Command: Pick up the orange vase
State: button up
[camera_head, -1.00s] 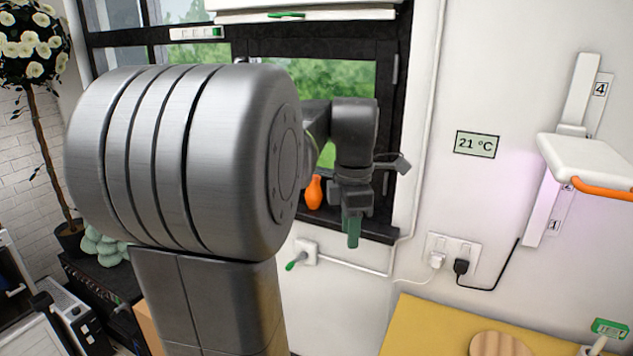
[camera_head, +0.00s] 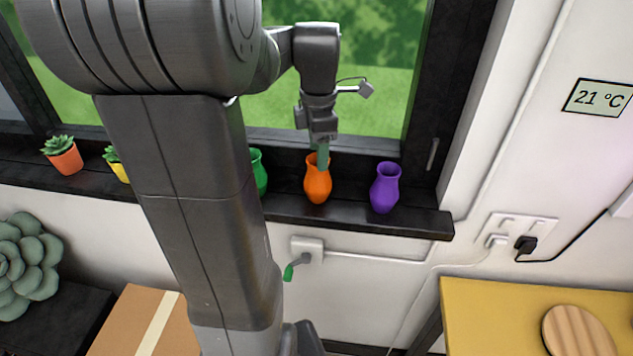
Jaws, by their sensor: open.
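The orange vase (camera_head: 317,186) stands upright on the dark window sill (camera_head: 400,219), between a green vase (camera_head: 259,172) and a purple vase (camera_head: 385,188). My gripper (camera_head: 322,160) points down at the orange vase's mouth, with its greenish fingers overlapping the neck in this view. The jaws are open. I cannot tell whether a finger is inside the mouth, in front of it or touching it. The green vase is partly hidden behind my arm.
A potted succulent (camera_head: 63,156) and a yellow pot (camera_head: 119,170) stand further left on the sill. A green-tipped window handle or valve (camera_head: 290,270) sticks out below it. A cardboard box (camera_head: 145,322) and a yellow table (camera_head: 480,305) stand lower down.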

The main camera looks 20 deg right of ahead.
aim_at(318, 180)
notch_tip(318, 180, down, 5)
jog(key=b, duration=0.5)
jog(key=shift+f, duration=0.15)
jog(key=shift+c, duration=0.5)
jog(key=c, duration=0.7)
